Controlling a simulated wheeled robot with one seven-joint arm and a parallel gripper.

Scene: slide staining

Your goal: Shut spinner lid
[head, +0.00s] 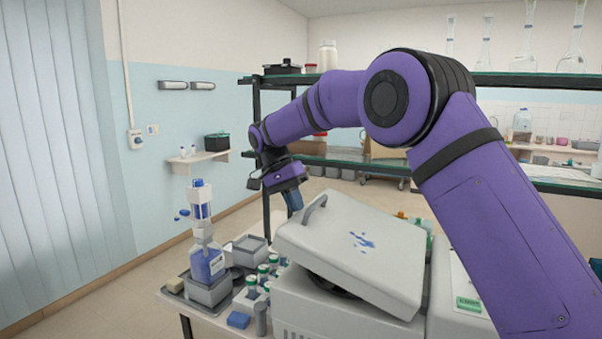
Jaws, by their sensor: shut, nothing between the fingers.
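The spinner (315,308) is a pale grey box-shaped machine on the bench, at the bottom middle of the head view. Its lid (340,262) is partly open and tilted, with its left end raised and a dark gap showing beneath. A curved grey handle (314,208) stands at the lid's upper left, and blue stains mark its top. My gripper (294,203) is shut and empty, just left of the handle and by the lid's raised far-left edge. I cannot tell whether it touches the lid.
Left of the spinner stand a bottle of blue liquid (207,262), several green-capped bottles (263,272) and grey containers. A blue block (238,320) lies at the bench's front. Shelving (400,160) stands behind. The floor at the left is clear.

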